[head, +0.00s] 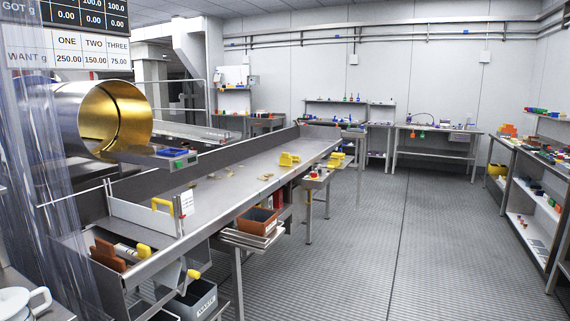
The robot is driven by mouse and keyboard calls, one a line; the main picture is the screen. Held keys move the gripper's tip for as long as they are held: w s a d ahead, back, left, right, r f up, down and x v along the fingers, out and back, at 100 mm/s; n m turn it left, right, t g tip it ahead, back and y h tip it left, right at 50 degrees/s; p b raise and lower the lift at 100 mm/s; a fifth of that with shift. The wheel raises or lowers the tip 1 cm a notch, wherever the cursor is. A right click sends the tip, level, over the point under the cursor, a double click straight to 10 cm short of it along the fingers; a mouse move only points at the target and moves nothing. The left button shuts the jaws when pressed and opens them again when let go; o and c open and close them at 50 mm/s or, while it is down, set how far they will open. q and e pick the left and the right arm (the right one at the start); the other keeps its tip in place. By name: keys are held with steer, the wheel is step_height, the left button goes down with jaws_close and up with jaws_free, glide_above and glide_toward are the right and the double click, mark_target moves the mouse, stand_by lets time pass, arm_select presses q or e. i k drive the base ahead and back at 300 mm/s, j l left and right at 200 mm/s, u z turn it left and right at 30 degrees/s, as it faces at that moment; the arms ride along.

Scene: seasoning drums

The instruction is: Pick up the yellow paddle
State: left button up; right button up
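Several yellow items are in the head view, and I cannot tell for sure which is the yellow paddle. A yellow piece (289,159) stands on the far part of the long metal trough table. Another yellow piece (336,160) is just right of it, by the table's edge. A yellow handle (162,204) rises at the white partition. A yellow end (143,251) shows in the near tray beside brown pieces (108,254). A small yellow piece (193,274) is lower, near the grey bin. Neither of my grippers is in view.
The long metal table (235,200) runs away from me, with small tan bits on it. A large drum with a gold inside (115,120) hangs at left. A grey bin (195,300) and brown box (258,222) sit low. Shelves (530,190) line the right; the floor between is clear.

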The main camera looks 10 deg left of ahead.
mark_target(285, 159)
steer(key=i+l+z, duration=0.2)
steer(key=i, duration=0.15)
steer(key=i+z, duration=0.15)
steer(key=i, duration=0.25)
steer(key=i+z, duration=0.25)
steer(key=i, duration=1.5)
steer(key=i+u, duration=0.15)
steer(key=i, duration=0.75)
steer(key=i+l+u, duration=0.15)
steer(key=i, duration=0.75)
